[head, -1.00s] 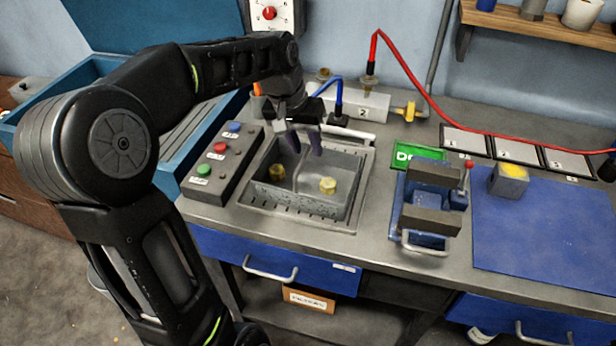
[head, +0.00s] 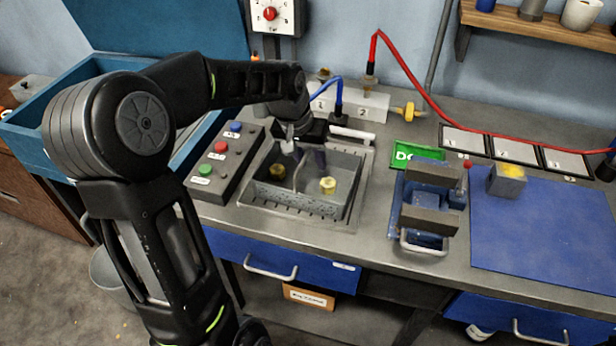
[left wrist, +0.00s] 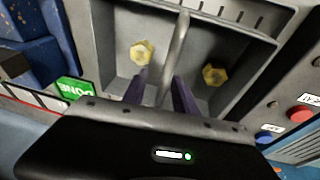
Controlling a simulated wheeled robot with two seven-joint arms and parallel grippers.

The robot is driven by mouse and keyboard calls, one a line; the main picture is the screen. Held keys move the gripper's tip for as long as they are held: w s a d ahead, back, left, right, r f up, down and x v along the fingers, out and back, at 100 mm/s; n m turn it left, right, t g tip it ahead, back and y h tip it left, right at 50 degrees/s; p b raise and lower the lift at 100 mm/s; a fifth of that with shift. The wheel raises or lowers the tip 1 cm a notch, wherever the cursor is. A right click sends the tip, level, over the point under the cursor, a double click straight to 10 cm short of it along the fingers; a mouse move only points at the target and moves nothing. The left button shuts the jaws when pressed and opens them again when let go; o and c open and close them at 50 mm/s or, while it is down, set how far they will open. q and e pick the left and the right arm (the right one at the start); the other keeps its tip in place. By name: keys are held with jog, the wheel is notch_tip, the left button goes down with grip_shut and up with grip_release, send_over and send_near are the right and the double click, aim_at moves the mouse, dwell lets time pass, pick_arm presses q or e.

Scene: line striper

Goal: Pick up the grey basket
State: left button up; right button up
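The grey basket (head: 300,200) sits in a recess of the bench in the head view, with two brass nuts (head: 328,185) inside. It also fills the upper middle of the left wrist view (left wrist: 215,45). My left gripper (head: 308,160) points down over the basket, and its fingertips are at about rim height or lower. In the left wrist view its two dark fingers (left wrist: 160,85) are apart, with the basket's thin grey handle (left wrist: 176,50) running between them. I see a gap on at least one side of the handle. My right gripper is not in view.
A button box (head: 222,163) stands close left of the basket. A blue vise (head: 432,205) and a green DONE sign (head: 418,153) are to its right. A blue mat (head: 540,225) holds a grey block (head: 507,180). Hoses and a numbered box (head: 362,106) are behind.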

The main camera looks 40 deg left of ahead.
pick_arm(q)
grip_shut()
dwell(0.4)
dwell(1.1)
